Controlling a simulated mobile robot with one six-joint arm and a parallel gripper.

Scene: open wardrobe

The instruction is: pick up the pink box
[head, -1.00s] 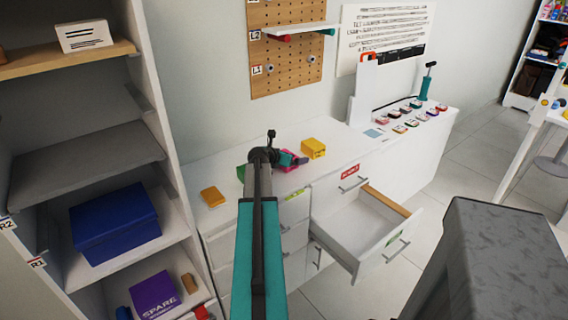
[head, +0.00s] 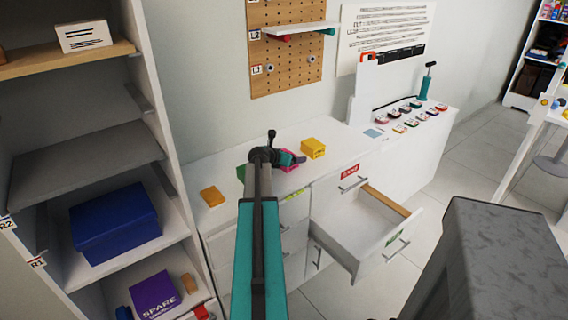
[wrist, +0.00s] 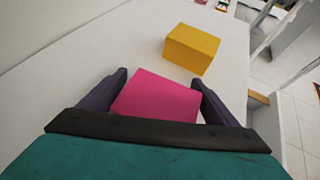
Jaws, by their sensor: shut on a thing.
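The pink box (wrist: 157,97) sits between the two dark fingers of my gripper (wrist: 162,92) in the wrist view. The fingers are shut on it from both sides. In the head view, my gripper (head: 289,160) is over the white counter, and only a small part of the pink box (head: 290,167) shows beside it. I cannot tell whether the box touches the counter.
A yellow box (head: 313,148) stands just beyond the pink box, also seen in the wrist view (wrist: 191,49). An orange box (head: 212,196) and a partly hidden green one (head: 241,173) are to the left. An open drawer (head: 365,230) juts out at the front right.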

